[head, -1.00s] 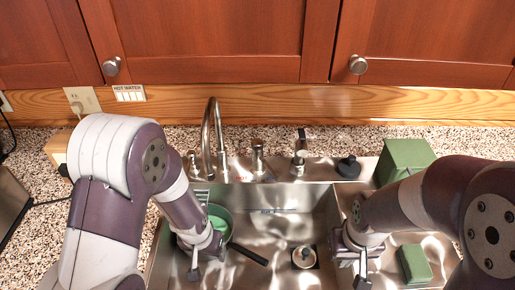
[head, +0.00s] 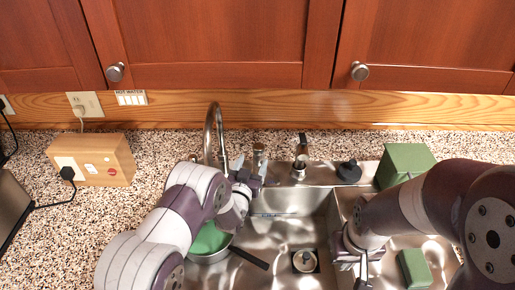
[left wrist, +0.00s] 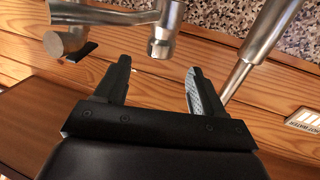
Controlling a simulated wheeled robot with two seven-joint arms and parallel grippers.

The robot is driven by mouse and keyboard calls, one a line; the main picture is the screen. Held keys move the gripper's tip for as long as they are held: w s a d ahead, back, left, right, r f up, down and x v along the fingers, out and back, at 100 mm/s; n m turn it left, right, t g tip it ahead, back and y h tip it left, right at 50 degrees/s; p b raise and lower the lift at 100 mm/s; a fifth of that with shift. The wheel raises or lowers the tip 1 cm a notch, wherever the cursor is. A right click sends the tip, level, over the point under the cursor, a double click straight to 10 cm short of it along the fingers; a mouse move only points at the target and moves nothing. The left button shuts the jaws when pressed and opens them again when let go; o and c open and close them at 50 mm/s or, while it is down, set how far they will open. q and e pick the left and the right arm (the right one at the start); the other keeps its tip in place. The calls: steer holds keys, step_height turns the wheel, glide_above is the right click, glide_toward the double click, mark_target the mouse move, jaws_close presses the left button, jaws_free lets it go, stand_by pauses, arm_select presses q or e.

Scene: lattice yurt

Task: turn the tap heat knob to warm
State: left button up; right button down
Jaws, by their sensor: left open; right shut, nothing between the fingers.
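A short metal knob (head: 258,153), which looks like the tap heat knob, stands on the sink's back ledge just right of the curved tap spout (head: 213,128). My left gripper (head: 251,165) is open in front of this knob. In the left wrist view the knob (left wrist: 163,38) shows beyond and between the two open fingertips (left wrist: 160,80), with no visible contact. The spout (left wrist: 255,48) is beside the right finger there. I cannot read the knob's setting. My right gripper (head: 362,272) is shut and empty over the right part of the sink.
A metal lever fitting (head: 300,160) and a black stopper (head: 349,170) stand right of the knob. A green-lined pan (head: 207,240) lies in the sink basin. Green blocks (head: 405,160) are at right; a wooden box (head: 97,160) is on the left counter.

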mark_target(257, 152)
arm_select(q)
steer(key=p+x, duration=0.1)
steer(key=x, duration=0.5)
steer(key=shift+w, duration=0.35)
arm_select(e)
steer(key=shift+r, duration=0.75)
